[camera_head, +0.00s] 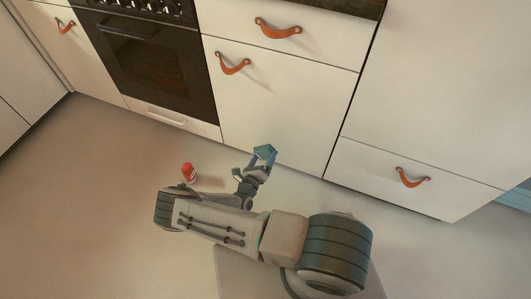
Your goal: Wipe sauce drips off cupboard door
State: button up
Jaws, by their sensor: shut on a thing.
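The white cupboard door (290,115) with a curved orange leather pull (233,66) is to the right of the oven. No sauce drips can be made out on it at this size. My gripper (261,161) is low, in front of the bottom edge of this door. It is shut on a small blue thing (265,152), which looks like a cloth or sponge. I cannot tell whether the blue thing touches the door. My arm hides part of the floor.
A small red object (188,171) is on the floor left of my gripper. A black oven (145,60) is at the upper left. A drawer with an orange pull (411,178) is at the right. The floor (75,200) at left is clear.

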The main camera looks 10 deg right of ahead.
jog(key=shift+s+a, duration=0.2)
jog(key=shift+s, duration=0.1)
jog(key=shift+v, duration=1.5)
jog(key=shift+r, duration=0.1)
